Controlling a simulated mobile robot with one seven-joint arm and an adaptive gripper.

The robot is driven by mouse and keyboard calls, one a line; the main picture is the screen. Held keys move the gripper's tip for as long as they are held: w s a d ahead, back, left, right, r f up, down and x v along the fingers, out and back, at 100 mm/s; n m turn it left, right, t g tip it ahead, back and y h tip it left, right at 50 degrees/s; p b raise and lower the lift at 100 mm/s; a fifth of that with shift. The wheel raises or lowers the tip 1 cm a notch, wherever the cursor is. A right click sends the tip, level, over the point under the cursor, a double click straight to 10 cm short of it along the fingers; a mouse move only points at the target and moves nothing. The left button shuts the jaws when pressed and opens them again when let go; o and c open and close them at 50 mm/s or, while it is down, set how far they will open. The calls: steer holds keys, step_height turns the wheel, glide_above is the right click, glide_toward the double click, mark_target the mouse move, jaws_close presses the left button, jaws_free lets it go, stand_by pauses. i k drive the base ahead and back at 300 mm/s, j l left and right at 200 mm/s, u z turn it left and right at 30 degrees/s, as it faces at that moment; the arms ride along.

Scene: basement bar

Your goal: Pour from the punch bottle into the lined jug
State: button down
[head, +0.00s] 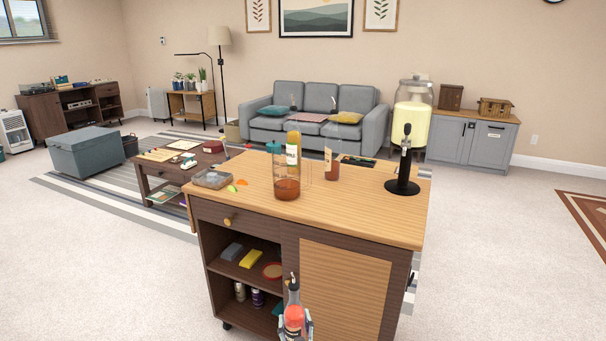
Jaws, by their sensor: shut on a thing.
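My gripper (296,333) is at the bottom edge of the head view, low in front of the cart. It is shut on a bottle with red contents and a dark pouring spout, which I take for the punch bottle (293,316). The bottle looks upright, and its lower part is hidden by the fingers and the picture edge. A tall clear vessel, which looks like the lined jug (287,170), stands upright on the cart top. It has reddish-brown liquid at its bottom; its lines are too small to make out. The bottle is apart from it.
On the wooden cart top (375,210) are a labelled brown bottle (332,165), a yellow bottle (294,139) behind the jug, a clear tray (212,179) at left and a drink dispenser (411,125) on a black stand at right. The front right of the top is clear.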

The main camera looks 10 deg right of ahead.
mark_target(286, 163)
steer(key=z, duration=1.9)
steer(key=j+z, duration=0.15)
steer(key=k+j+z, duration=0.15)
steer(key=j, duration=0.2)
steer(key=k+j, duration=0.1)
steer(key=j, duration=0.35)
steer(key=k+j, duration=0.1)
steer(key=j, duration=0.35)
steer(key=k+j, duration=0.1)
steer(key=j, duration=0.35)
steer(key=k+j, duration=0.1)
steer(key=j, duration=0.4)
steer(key=k+j, duration=0.15)
steer(key=j, duration=0.3)
steer(key=k+j, duration=0.1)
steer(key=j, duration=0.35)
steer(key=k+j, duration=0.1)
steer(key=j, duration=0.35)
steer(key=k+j, duration=0.1)
steer(key=j, duration=0.35)
